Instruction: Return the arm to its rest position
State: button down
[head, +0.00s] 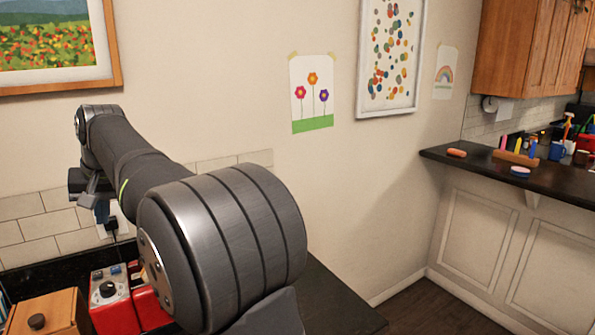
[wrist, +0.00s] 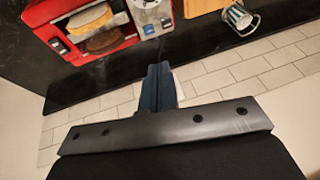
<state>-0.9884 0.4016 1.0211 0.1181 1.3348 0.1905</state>
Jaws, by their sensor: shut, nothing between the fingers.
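My arm reaches across the left half of the head view, with its wrist at the far end near the tiled wall. My gripper (wrist: 160,82) shows in the wrist view as two dark fingers pressed together, with nothing between them. In the head view the gripper (head: 101,212) is small, points down and is partly hidden by my arm. It is apart from the things on the counter.
A red appliance (head: 110,310) with a dial and a wooden box (head: 45,312) stand on the dark counter at lower left. The wrist view shows a red appliance (wrist: 62,50) and a metallic striped object (wrist: 239,17). A far counter (head: 480,168) holds small items.

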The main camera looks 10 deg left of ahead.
jog(key=w+d+f+m, duration=0.1)
jog(key=w+d+m, duration=0.1)
jog(key=w+d, duration=0.4)
jog(key=w+d+f+m+t, duration=0.1)
jog(key=w+d, duration=0.4)
jog(key=d, duration=0.6)
jog(key=shift+w+f+m, duration=0.2)
jog(key=shift+w+m, duration=0.15)
jog(key=shift+m, duration=0.35)
jog(key=c, duration=2.2)
grip_release()
jog(key=c, duration=0.7)
grip_release()
jog(key=shift+a, duration=0.15)
jog(key=o, duration=0.7)
jog(key=shift+s+a+f+n+t+y, duration=0.3)
jog(key=shift+s+a+f+n+t, duration=0.15)
jog(key=shift+s+a+f, duration=0.35)
jog(key=s+f+n+t+y, duration=0.45)
jog(key=s+f, duration=0.35)
jog(key=s, duration=0.4)
jog(key=shift+t+y, duration=0.25)
jog(key=shift+t, duration=0.25)
jog(key=shift+f+x, duration=0.15)
jog(key=shift+x, duration=2.15)
jog(key=shift+f+x, duration=0.15)
jog(key=shift+x, duration=2.15)
jog(key=shift+d, duration=0.25)
